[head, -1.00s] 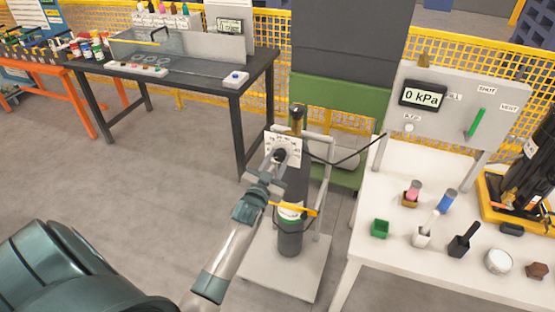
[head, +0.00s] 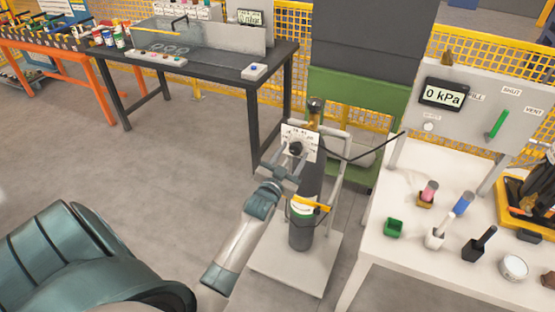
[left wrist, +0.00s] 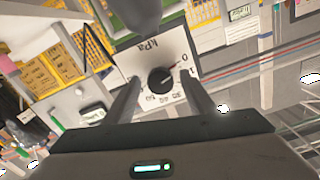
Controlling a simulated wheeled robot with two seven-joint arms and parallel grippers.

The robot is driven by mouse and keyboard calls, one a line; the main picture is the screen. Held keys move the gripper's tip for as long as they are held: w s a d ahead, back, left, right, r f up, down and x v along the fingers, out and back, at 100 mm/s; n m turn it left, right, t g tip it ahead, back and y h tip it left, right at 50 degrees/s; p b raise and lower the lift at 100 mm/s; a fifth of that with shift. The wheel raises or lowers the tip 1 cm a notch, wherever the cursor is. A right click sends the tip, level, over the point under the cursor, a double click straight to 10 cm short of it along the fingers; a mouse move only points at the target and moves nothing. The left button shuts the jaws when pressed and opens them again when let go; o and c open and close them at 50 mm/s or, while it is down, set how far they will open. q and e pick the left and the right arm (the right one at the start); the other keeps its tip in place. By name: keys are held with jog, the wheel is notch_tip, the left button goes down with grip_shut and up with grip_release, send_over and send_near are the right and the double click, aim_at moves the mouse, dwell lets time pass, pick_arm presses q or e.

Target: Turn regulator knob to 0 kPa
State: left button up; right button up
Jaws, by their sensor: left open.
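The regulator knob (left wrist: 161,80) is black and round, on a white dial plate (left wrist: 148,56) marked in kPa. Its red pointer line aims at the 0 mark in the left wrist view. In the head view the knob (head: 296,148) and plate sit at the top of a dark gas cylinder (head: 302,232). My left gripper (head: 287,162) is open in front of the dial. In the left wrist view its fingers (left wrist: 161,84) stand on either side of the knob, with gaps visible. The panel display (head: 443,94) reads 0 kPa. My right gripper is not in view.
The cylinder stands on a pale cart (head: 268,262) with an upright frame. A white table (head: 385,265) with small holders is at the right. A dark workbench (head: 205,68) stands at the back left. Floor to the left is clear.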

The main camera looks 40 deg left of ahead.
pick_arm(q)
jog(key=b+v, duration=0.4)
jog(key=v, duration=1.2)
jog(key=shift+s, duration=0.35)
jog(key=shift+f, duration=0.1)
jog(key=d+f+g+h+b, duration=0.1)
jog(key=d+f+g, duration=0.1)
jog(key=f, duration=0.9)
jog(key=d+f+g+h, duration=0.1)
jog(key=d+f+g, duration=0.1)
jog(key=f, duration=0.9)
jog(key=s+d+f+g+h, duration=0.1)
jog(key=s+d+f+g, duration=0.2)
jog(key=f, duration=0.7)
jog(key=s+d+f+g+h, duration=0.1)
jog(key=s+d+f, duration=0.1)
jog(key=s+f, duration=0.55)
jog(key=s+d+f+g, duration=0.1)
jog(key=s+f+g, duration=0.1)
jog(key=s+f, duration=0.6)
jog(key=s+d+f+m+g+b, duration=0.1)
jog(key=s+f+g, duration=0.2)
jog(key=s+f, duration=0.5)
jog(key=s+d+f+m+g, duration=0.1)
jog(key=s+f+g, duration=0.2)
jog(key=s+f, duration=0.6)
jog(key=s, duration=0.8)
jog(key=shift+s+d+b, duration=0.3)
jog(key=shift+s, duration=0.1)
